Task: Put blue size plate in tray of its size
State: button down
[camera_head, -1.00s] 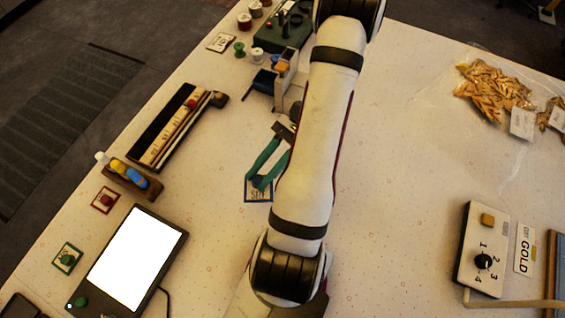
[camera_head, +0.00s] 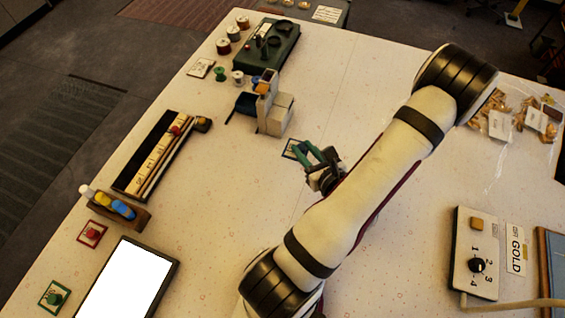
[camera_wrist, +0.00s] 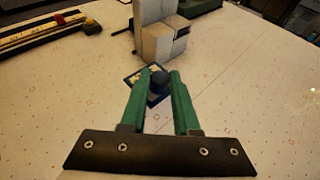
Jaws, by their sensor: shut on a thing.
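The blue size plate (camera_head: 293,150) is a small blue-edged square with a pale face and dark marks, mostly behind my fingers. In the wrist view the plate (camera_wrist: 137,79) has a round dark blue knob (camera_wrist: 160,81) between my fingertips. My gripper (camera_head: 318,158) has green fingers and is shut on that knob; the gripper (camera_wrist: 161,78) also shows in the wrist view. I cannot tell how high the plate is above the table. I cannot make out for certain which container is the tray of its size.
A grey block-shaped stand (camera_head: 277,118) is just beyond the plate. A long dark box (camera_head: 150,160) with lettered pale strips lies left. A red plate (camera_head: 91,234) and a green plate (camera_head: 54,297) lie near a bright screen (camera_head: 125,284). A dial box (camera_head: 474,255) stands right.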

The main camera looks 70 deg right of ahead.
send_over(288, 162)
notch_tip(288, 162, down, 3)
jog(key=shift+f, duration=1.8)
jog(key=shift+f, duration=0.1)
jog(key=c, duration=0.7)
grip_release()
jog(key=shift+o, duration=0.2)
